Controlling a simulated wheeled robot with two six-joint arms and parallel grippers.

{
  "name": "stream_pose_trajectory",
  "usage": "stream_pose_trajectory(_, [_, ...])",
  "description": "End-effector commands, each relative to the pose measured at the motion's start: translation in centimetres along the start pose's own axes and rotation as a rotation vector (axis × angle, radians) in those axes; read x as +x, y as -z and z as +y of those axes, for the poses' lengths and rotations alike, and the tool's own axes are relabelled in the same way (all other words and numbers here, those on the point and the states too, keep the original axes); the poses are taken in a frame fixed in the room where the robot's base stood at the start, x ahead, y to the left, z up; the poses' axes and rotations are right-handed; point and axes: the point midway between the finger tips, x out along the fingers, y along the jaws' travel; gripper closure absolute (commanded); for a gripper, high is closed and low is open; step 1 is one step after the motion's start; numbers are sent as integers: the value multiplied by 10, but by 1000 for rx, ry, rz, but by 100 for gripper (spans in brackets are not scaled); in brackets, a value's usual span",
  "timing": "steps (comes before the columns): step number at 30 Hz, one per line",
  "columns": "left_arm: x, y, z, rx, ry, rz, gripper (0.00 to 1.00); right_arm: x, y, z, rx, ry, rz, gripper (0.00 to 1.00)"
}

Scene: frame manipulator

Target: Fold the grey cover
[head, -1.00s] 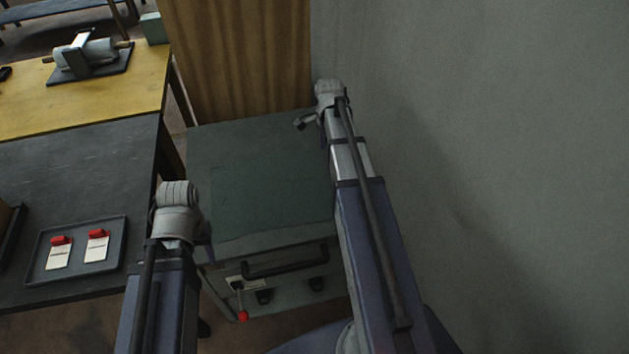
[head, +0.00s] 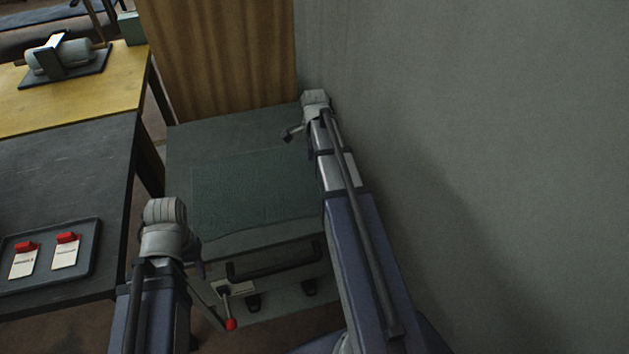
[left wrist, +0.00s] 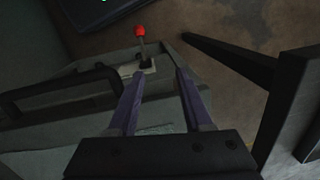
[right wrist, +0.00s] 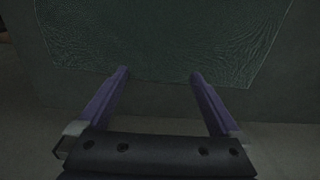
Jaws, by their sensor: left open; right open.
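The grey-green cover (head: 250,190) lies flat, spread over the top of a low grey cabinet (head: 205,146) in the head view. It also shows in the right wrist view (right wrist: 165,40), with a wrinkled surface. My right gripper (right wrist: 157,72) is open and empty, its fingertips at the cover's edge; I cannot tell whether they touch it. My left gripper (left wrist: 160,72) is open and empty near the cabinet's front left corner, beside the lever with a red knob (left wrist: 140,31). In the head view the left fingers are mostly hidden behind the wrist.
A black handle (head: 275,264) crosses the cabinet's front, and the red-knobbed lever (head: 230,323) sticks out below it. A grey wall stands close on the right. A dark table with a tray (head: 90,280) holding red-clipped tags is on the left.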

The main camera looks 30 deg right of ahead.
Motion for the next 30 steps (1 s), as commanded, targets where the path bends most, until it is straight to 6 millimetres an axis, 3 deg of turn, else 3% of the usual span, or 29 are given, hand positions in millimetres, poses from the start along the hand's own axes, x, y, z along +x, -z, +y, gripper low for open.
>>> stream_pose_trajectory(3, [14, 1, 1, 0, 0, 0, 50, 14, 0, 0, 0, -1, -1, 0])
stream_pose_trajectory(13, [15, 1, 1, 0, 0, 0, 50, 15, 0, 0, -1, -1, -1, 0])
stream_pose_trajectory(30, [15, 1, 1, 0, 0, 0, 50, 15, 0, 0, -1, -1, -1, 32])
